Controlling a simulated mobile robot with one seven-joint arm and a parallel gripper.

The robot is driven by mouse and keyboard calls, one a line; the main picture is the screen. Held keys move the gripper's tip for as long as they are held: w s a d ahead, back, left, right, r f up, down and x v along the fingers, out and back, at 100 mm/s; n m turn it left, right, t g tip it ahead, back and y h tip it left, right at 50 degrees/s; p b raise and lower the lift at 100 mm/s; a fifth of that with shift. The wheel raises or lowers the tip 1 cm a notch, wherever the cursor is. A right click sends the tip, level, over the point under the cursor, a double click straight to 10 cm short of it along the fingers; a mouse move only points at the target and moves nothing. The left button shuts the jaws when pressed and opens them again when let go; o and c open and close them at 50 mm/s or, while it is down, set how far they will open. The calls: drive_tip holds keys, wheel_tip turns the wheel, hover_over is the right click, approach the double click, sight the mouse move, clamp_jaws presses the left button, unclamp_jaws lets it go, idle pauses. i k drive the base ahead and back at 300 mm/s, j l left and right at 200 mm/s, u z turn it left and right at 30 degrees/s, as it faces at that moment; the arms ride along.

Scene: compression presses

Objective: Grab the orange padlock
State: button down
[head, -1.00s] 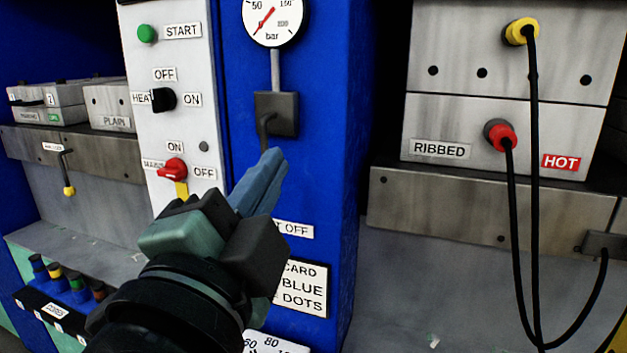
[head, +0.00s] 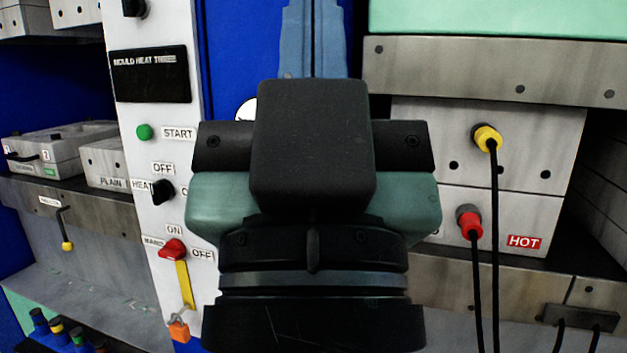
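The orange padlock (head: 179,331) hangs at the lower left of the head view, below a yellow strap (head: 185,284) under the red mains switch (head: 172,249). Its metal shackle shows above its body. My gripper (head: 313,40) is large in the middle of the view, with its blue fingers pointing up, away from the padlock. The fingers lie side by side with only a thin dark line between them, and nothing shows in them. The gripper is above and to the right of the padlock, apart from it.
A white control panel (head: 150,215) carries a green start button (head: 144,132) and a black heat switch (head: 162,190). At the right, black cables hang from a yellow plug (head: 487,138) and a red plug (head: 469,222). Mould blocks (head: 108,163) sit on the left press.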

sight(179, 331)
drive_tip(key=i+j+u, duration=0.15)
drive_tip(key=j, duration=0.2)
drive_tip(key=i+j+u, duration=0.2)
drive_tip(key=j, duration=0.15)
drive_tip(key=i+j+u, duration=0.15)
drive_tip(key=j, duration=0.2)
drive_tip(key=i, duration=0.45)
